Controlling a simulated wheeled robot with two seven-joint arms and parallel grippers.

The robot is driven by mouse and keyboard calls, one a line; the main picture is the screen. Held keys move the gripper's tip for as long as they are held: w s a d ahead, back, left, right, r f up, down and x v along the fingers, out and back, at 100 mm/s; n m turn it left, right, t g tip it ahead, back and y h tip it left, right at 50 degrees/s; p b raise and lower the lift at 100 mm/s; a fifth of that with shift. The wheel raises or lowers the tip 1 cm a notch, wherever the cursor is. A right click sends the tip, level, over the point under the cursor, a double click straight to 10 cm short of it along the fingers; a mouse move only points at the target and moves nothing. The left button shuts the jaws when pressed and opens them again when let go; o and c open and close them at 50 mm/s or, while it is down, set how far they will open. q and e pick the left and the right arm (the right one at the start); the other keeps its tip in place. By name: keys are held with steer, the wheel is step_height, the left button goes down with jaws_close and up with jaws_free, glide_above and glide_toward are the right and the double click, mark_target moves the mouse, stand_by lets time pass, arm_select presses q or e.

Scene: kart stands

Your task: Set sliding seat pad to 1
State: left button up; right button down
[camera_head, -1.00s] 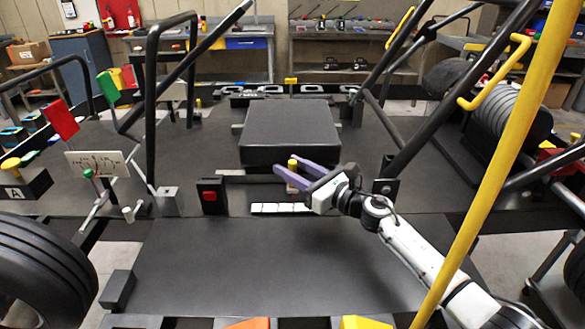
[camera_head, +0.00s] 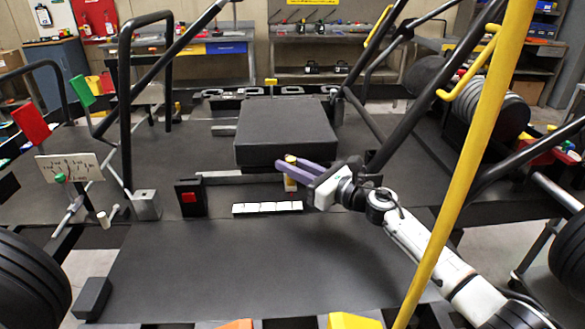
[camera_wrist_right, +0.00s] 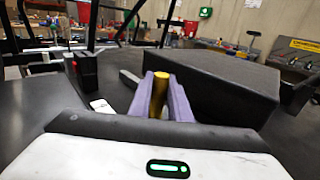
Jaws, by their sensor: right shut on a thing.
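The seat pad (camera_head: 284,131) is a thick dark grey block in the middle of the kart in the head view. It fills the right half of the right wrist view (camera_wrist_right: 207,85). A yellow knob (camera_head: 290,180) stands just in front of it, and shows as a yellow post in the wrist view (camera_wrist_right: 159,95). My right gripper (camera_head: 286,172) reaches in from the right, its purple fingers shut on the yellow knob. A white segmented strip (camera_head: 267,207) lies in front of the knob; I cannot read any marks on it. My left gripper is out of view.
A black block with a red button (camera_head: 189,197) stands left of the strip. A yellow bar (camera_head: 470,165) slants across the right side, in front of my arm. Red (camera_head: 31,123) and green (camera_head: 82,91) flags stand at left. The floor panel (camera_head: 255,275) in front is clear.

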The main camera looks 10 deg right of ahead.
steer(key=c, duration=1.6)
jaws_free()
steer(key=shift+d, duration=0.45)
steer(key=shift+c, duration=0.2)
steer(key=shift+a, duration=0.15)
steer(key=v, duration=1)
steer(key=shift+b, duration=0.3)
steer(key=shift+s, duration=0.1)
